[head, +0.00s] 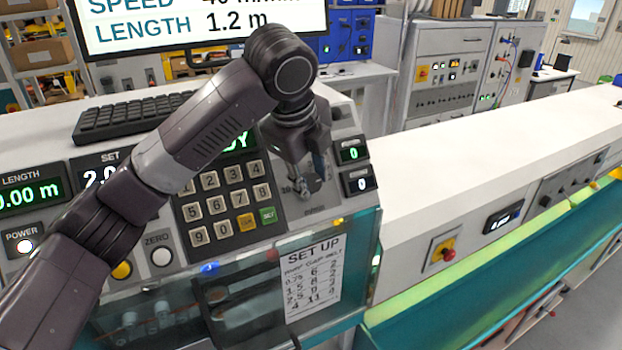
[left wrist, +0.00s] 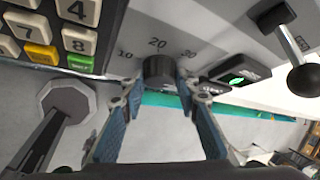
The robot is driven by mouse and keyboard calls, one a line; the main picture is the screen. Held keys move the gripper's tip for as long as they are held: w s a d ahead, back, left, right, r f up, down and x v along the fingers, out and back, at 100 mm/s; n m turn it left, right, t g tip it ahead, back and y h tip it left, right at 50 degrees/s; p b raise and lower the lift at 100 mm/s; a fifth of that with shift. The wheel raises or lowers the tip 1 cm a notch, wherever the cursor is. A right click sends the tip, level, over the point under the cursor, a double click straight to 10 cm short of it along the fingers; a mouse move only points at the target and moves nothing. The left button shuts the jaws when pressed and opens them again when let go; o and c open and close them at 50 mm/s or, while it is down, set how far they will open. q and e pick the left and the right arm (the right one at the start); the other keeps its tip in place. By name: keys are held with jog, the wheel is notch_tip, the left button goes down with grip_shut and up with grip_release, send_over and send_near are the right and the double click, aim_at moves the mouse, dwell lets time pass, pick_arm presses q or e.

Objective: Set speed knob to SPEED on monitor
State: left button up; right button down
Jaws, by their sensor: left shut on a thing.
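The speed knob (left wrist: 158,70) is a dark round knob on the grey panel, with scale numbers 10, 20 and 30 around it in the left wrist view. My left gripper (left wrist: 158,82) has its two blue-padded fingers on either side of the knob and is shut on it. In the head view my left gripper (head: 306,183) points down at the panel right of the keypad and mostly hides the knob. The monitor (head: 205,36) shows SPEED with a partly cut-off value that seems to start with 40, and LENGTH 1.2 m. The knob's pointer is not clear.
The keypad (head: 221,205) lies left of the gripper. Small displays (head: 352,153) sit to its right. A lever with a dark ball (left wrist: 303,79) stands out at right in the wrist view. A keyboard (head: 130,117) lies behind my left arm. A red stop button (head: 448,254) is further right.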

pick_arm(q)
jog(key=shift+m+g+y, duration=0.3)
jog(key=shift+g, duration=0.1)
dwell(0.3)
jog(key=o, duration=1.1)
jog(key=shift+o, duration=0.3)
jog(key=v, duration=1.2)
